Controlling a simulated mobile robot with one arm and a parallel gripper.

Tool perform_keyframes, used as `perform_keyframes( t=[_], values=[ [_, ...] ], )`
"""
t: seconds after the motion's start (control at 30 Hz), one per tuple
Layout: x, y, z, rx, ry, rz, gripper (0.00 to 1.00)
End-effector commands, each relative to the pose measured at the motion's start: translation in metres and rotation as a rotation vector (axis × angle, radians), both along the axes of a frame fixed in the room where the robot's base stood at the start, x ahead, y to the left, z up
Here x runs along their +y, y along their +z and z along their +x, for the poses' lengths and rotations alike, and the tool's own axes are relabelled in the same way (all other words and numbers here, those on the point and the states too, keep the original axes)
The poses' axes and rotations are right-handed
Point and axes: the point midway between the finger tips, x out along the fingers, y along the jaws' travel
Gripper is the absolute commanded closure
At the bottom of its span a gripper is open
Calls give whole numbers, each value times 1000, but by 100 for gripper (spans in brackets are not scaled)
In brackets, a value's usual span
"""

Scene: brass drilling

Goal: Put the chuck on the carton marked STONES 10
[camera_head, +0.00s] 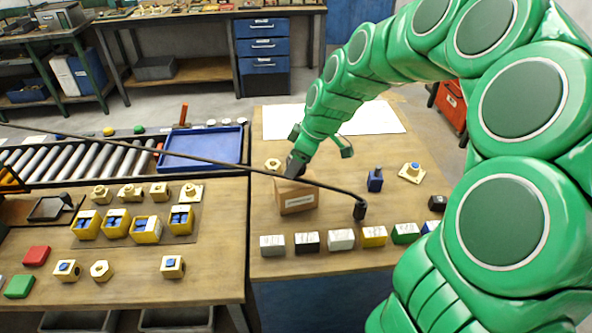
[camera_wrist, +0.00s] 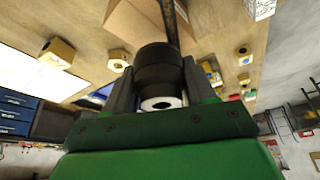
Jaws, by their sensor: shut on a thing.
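A brown carton (camera_head: 297,201) with a white label stands on the right-hand table; the label's print is too small to read. It also shows at the top of the wrist view (camera_wrist: 137,29). My gripper (camera_head: 294,168) is just above the carton's back left part, pointing down. In the wrist view the gripper (camera_wrist: 152,90) is shut on a black, round chuck (camera_wrist: 157,68) with a pale ring at its near end. I cannot tell whether the chuck touches the carton. In the head view the chuck is mostly hidden by the gripper.
Several small blocks (camera_head: 341,239) line the table's front. A blue bottle-like item (camera_head: 375,180) stands right. A white sheet (camera_head: 372,118) lies behind.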

Motion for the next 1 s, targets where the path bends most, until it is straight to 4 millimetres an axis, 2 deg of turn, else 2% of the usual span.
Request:
perform_keyframes(
  t=[0.3, 0.67, 0.7, 0.87, 1.0],
  values=[
    [0, -34, 2, 4, -1, 0, 100],
    [0, -36, 2, 1, 0, -1, 100],
    [0, -36, 2, 1, 0, -1, 43],
    [0, -36, 2, 1, 0, -1, 19],
    [0, -36, 2, 1, 0, -1, 19]
  ],
)
